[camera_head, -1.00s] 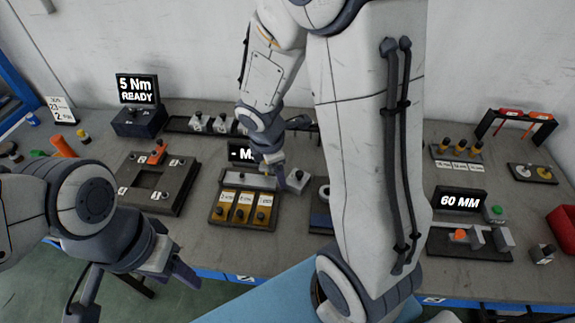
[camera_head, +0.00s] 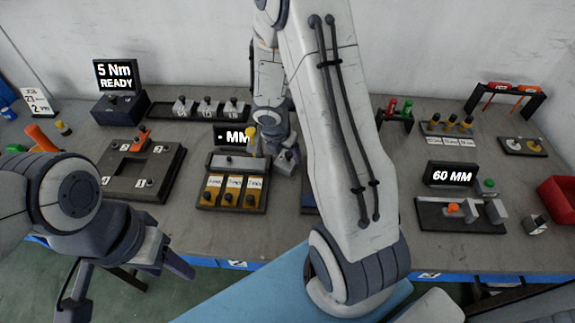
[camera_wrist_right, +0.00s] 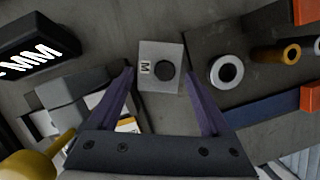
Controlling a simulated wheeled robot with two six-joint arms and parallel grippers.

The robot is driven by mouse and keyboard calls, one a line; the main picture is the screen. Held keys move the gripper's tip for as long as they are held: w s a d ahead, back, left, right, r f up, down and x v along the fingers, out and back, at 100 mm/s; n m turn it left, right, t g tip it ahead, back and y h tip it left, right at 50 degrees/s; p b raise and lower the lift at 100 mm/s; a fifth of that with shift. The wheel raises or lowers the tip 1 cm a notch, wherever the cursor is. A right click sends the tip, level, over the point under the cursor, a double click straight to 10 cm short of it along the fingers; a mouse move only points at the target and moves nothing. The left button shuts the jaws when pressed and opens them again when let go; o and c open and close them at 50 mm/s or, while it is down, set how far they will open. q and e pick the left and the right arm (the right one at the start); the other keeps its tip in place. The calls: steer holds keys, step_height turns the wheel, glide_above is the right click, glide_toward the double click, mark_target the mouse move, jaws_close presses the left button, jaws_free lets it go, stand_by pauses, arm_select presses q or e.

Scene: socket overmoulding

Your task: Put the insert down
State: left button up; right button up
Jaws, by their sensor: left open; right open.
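The insert is a small light-grey block with a black round knob and an "M" label, on the bench. It shows in the right wrist view (camera_wrist_right: 149,82), and in the head view I see a grey block (camera_head: 287,163) beside the fixture with three gold plates (camera_head: 230,208). My right gripper (camera_wrist_right: 156,72) is open, its fingertips on either side of the lower part of the block; I cannot tell whether they touch it. In the head view the right hand is partly hidden by my arm. My left gripper (camera_head: 172,262) is open and empty at the front left.
Right of the insert in the wrist view stand a white ring (camera_wrist_right: 226,73) and an orange-brown tube (camera_wrist_right: 275,54) on a dark plate. A "MM" display (camera_wrist_right: 36,48) and a yellow knob (camera_wrist_right: 22,165) are on the left. The 60 MM fixture (camera_head: 460,215) is farther right.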

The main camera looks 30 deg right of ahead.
mark_target(286, 157)
steer(key=b+x, duration=0.1)
steer(key=x, duration=0.2)
steer(key=shift+f, duration=0.3)
steer(key=shift+c, duration=0.3)
jaws_close()
steer(key=shift+r, duration=0.1)
steer(key=shift+r, duration=0.15)
